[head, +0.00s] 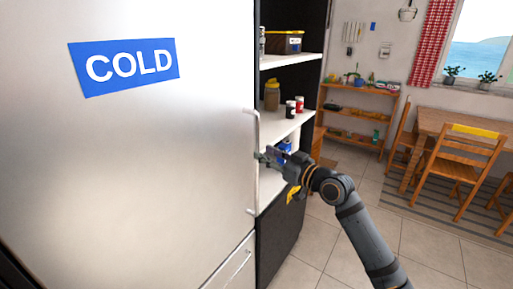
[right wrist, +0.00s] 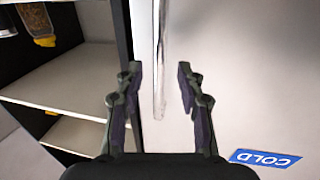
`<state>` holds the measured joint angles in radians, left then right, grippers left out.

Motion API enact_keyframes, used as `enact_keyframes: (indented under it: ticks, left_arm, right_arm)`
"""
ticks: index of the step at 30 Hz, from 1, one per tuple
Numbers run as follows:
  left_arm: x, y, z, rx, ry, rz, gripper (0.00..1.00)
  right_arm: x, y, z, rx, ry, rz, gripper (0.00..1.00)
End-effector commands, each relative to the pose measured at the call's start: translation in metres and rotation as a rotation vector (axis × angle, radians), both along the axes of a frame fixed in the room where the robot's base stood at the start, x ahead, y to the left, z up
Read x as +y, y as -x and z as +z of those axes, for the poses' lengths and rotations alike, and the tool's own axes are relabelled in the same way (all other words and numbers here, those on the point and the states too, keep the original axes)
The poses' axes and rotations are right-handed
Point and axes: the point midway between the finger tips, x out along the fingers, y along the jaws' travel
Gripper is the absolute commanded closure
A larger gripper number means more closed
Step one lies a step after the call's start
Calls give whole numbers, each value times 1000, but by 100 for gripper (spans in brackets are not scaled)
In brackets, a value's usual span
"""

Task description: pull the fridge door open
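The fridge door (head: 150,170) is a large metallic panel with a blue COLD label (head: 125,65); it looks shut. Its handle (head: 257,125) is a thin upright bar along the door's right edge. My right gripper (head: 264,156) is at about the middle of the handle's height. In the right wrist view, my right gripper (right wrist: 160,72) is open, and the handle (right wrist: 160,50) shows between its two fingers, with a gap on each side. How far the handle reaches in between the fingers is unclear. My left gripper is not in view.
A dark open shelf unit (head: 289,62) with jars and boxes stands right beside the fridge, close to my right gripper. A lower drawer (head: 235,265) sits below the door. A wooden table (head: 450,125) and chairs stand at the far right. The tiled floor (head: 325,235) between is clear.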

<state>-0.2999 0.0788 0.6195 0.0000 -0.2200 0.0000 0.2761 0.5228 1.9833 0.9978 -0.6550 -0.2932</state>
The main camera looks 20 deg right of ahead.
Motion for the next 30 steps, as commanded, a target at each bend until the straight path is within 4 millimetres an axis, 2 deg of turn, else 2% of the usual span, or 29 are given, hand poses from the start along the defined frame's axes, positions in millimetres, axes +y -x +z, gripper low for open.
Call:
enact_keyframes:
  ticks: [3,9,19,27,30]
  left_arm:
    - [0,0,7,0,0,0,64]
    - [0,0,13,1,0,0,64]
    - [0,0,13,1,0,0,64]
    - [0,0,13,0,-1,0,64]
    - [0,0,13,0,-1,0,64]
  right_arm:
    - [9,-18,3,-1,-6,-2,62]
    - [19,-40,2,0,-2,-2,62]
    - [22,-44,-1,1,2,-2,62]
    - [21,-44,-1,0,1,-2,97]
    - [21,-44,-1,1,2,-2,100]
